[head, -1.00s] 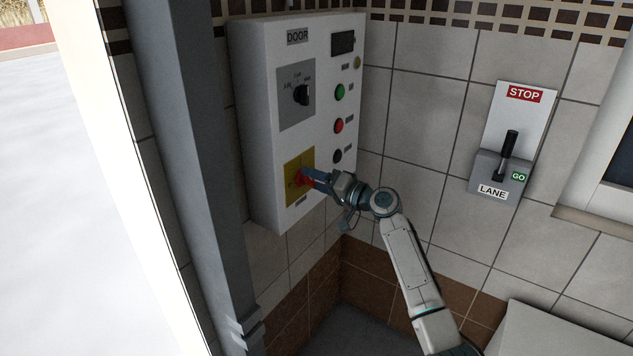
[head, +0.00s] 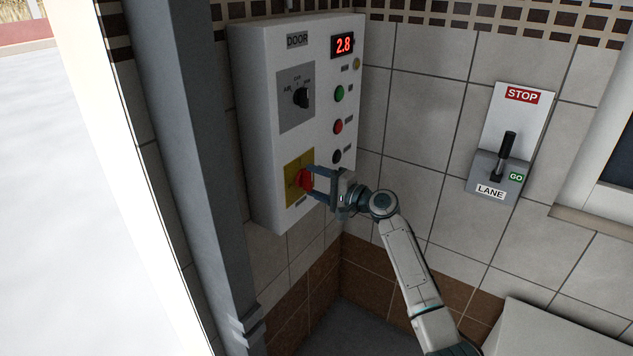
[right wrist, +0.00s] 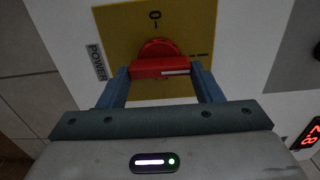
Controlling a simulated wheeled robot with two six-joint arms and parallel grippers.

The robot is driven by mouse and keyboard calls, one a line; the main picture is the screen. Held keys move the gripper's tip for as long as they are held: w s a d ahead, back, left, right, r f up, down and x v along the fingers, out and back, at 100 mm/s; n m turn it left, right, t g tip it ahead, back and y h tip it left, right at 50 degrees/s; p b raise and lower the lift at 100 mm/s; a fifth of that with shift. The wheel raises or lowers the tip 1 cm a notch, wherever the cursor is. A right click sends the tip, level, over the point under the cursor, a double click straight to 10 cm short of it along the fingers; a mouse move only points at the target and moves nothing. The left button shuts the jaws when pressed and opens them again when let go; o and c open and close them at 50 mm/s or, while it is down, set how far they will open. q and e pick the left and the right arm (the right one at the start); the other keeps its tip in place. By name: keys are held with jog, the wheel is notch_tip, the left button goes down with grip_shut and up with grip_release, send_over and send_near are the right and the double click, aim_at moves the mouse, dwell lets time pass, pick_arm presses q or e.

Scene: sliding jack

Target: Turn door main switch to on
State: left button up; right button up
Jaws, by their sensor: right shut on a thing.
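The door main switch is a red rotary handle (head: 305,181) on a yellow plate (head: 292,170), low on the white DOOR control box (head: 270,150). My right gripper (head: 310,181) is shut on this handle, one finger above it and one below in the head view. In the right wrist view the red handle (right wrist: 160,68) lies across between the two blue fingers (right wrist: 160,88). Its white line points right, toward a small dark mark, and the "0" is at the plate's top. The box display (head: 343,45) is lit red and reads 2.8. My left gripper is not in view.
Above the switch is a black selector knob (head: 301,97) on a grey plate. Green (head: 339,94), red (head: 338,126) and black (head: 337,156) buttons run down the box's right side. A LANE lever (head: 507,145) is on the right wall. A grey post (head: 190,150) stands left of the box.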

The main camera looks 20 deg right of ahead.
dwell(0.3)
jog(key=o, duration=1)
jog(key=shift+b+v, duration=2.05)
jog(key=shift+v, duration=3.35)
